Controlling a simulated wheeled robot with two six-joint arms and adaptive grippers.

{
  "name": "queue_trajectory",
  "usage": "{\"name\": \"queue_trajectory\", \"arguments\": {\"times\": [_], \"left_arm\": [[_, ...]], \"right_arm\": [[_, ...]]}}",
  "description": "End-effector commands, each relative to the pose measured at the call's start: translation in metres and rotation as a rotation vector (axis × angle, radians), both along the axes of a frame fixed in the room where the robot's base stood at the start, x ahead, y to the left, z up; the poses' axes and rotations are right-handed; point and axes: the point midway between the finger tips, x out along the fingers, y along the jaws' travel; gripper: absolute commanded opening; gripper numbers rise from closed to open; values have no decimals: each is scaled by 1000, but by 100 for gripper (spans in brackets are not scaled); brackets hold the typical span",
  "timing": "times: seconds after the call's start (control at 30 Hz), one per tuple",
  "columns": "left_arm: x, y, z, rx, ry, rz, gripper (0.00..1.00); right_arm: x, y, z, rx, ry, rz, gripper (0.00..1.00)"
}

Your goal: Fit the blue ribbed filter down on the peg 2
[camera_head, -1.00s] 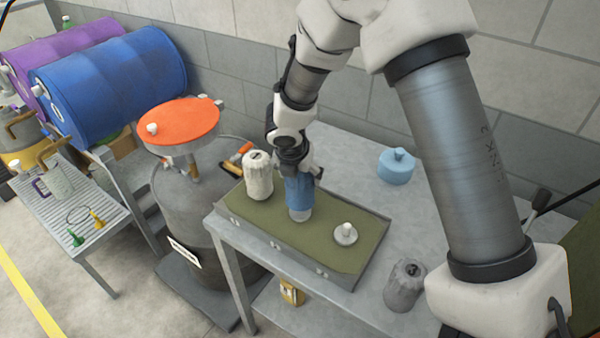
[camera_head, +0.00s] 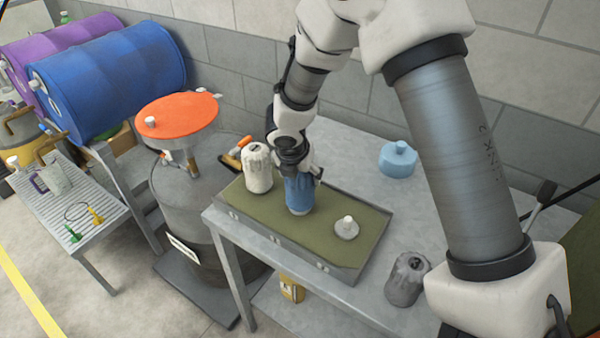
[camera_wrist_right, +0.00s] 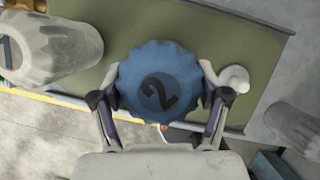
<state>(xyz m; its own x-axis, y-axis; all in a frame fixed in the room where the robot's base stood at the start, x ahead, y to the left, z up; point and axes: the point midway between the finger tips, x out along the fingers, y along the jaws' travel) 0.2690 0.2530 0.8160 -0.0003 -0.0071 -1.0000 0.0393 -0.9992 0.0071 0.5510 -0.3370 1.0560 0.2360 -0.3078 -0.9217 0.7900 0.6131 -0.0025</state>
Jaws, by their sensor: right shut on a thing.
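The blue ribbed filter (camera_head: 299,194) stands upright at the middle position of the olive-topped tray (camera_head: 262,228). Its round top, marked 2, fills the middle of the right wrist view (camera_wrist_right: 158,82). My right gripper (camera_head: 302,175) is shut on its sides, one finger at each side, as the right wrist view shows. The filter's lower end is at or very near the tray surface. The peg under it is hidden, so I cannot tell how fully it is seated. My left gripper is not in view.
A whitish ribbed filter (camera_head: 258,168) stands on the tray to the left. A bare peg on a pale round base (camera_head: 346,227) is to the right. A grey ribbed filter (camera_head: 407,279) and a light blue lidded container (camera_head: 398,159) stand on the table outside the tray.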

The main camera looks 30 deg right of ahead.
Motion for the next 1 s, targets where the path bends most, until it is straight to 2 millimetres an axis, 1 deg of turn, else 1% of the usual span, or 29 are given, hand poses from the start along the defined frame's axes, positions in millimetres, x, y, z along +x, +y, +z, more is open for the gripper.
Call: {"name": "queue_trajectory", "arguments": {"times": [0.53,0.57,0.6,0.63,1.0], "left_arm": [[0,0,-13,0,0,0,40],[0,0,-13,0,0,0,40],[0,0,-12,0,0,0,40],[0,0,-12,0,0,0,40],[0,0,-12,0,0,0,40]], "right_arm": [[0,0,-14,0,0,0,9],[0,0,-14,0,-1,0,78],[0,0,-13,0,-1,0,92],[0,0,-13,0,0,0,100],[0,1,-12,0,0,0,100]]}}
